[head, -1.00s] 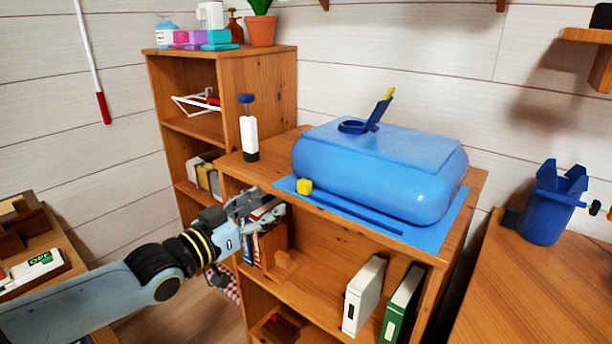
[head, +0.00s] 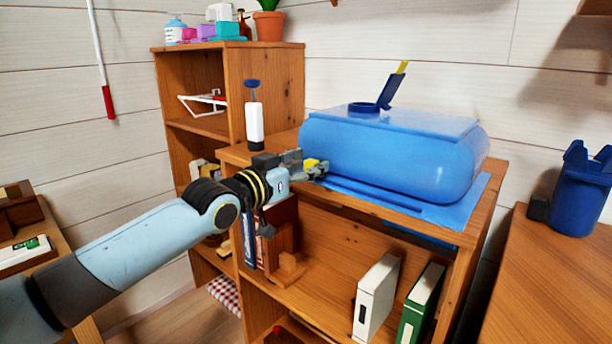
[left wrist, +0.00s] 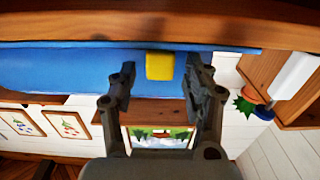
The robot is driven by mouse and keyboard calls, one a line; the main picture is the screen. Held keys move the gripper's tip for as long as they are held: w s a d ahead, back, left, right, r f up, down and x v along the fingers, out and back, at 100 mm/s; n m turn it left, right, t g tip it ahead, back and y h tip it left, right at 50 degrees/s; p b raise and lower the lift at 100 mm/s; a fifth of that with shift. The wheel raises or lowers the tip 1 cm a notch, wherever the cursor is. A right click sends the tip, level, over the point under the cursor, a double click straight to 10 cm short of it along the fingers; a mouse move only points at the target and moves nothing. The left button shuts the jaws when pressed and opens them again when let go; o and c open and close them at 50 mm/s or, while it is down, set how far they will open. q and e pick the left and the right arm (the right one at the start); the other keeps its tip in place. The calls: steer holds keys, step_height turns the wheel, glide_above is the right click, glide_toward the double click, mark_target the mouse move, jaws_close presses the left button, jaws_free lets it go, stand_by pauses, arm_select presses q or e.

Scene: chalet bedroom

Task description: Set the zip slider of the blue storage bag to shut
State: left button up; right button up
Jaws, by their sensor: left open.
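The blue storage bag (head: 395,155) lies on a blue mat (head: 470,212) on top of the low wooden shelf. A dark blue zip track (head: 385,197) runs along its front. The yellow zip slider (head: 311,163) is at the left end of the track, partly hidden by my left gripper (head: 312,168). In the left wrist view the slider (left wrist: 160,66) lies between the two open fingers (left wrist: 158,85), with gaps at both sides. I see no contact there. My right gripper is not in view.
A white bottle-like thing with a blue knob (head: 255,125) stands on the shelf top, close behind my left gripper. A blue holder with a yellow-tipped piece (head: 385,92) rises from the bag. White (head: 375,298) and green (head: 420,305) binders stand below.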

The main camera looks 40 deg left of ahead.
arm_select(q)
jaws_close()
stand_by(0.4)
steer(key=shift+d, duration=0.1)
